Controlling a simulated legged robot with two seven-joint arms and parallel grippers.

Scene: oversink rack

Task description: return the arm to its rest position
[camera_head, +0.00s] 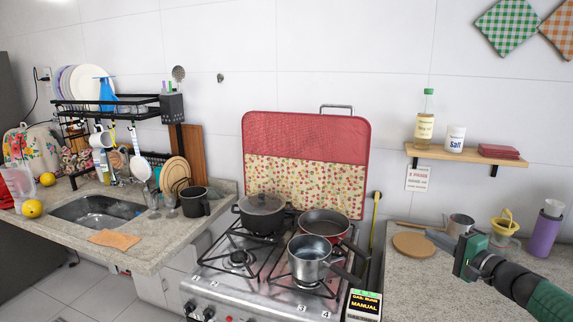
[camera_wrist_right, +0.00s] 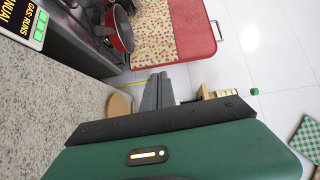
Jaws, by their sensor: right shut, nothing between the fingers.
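My right arm (camera_head: 530,285) comes in from the lower right in the head view, with a dark sleeve and green parts. Its right gripper (camera_head: 434,236) is above the right counter, pointing left towards the stove side. The grey fingers also show in the right wrist view (camera_wrist_right: 158,78), closed together with nothing between them. The green wrist housing (camera_wrist_right: 180,155) fills the bottom of that view. My left arm and gripper are not in view.
A wall shelf (camera_head: 465,153) hangs above. The stove (camera_head: 260,285) with several pots lies left.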

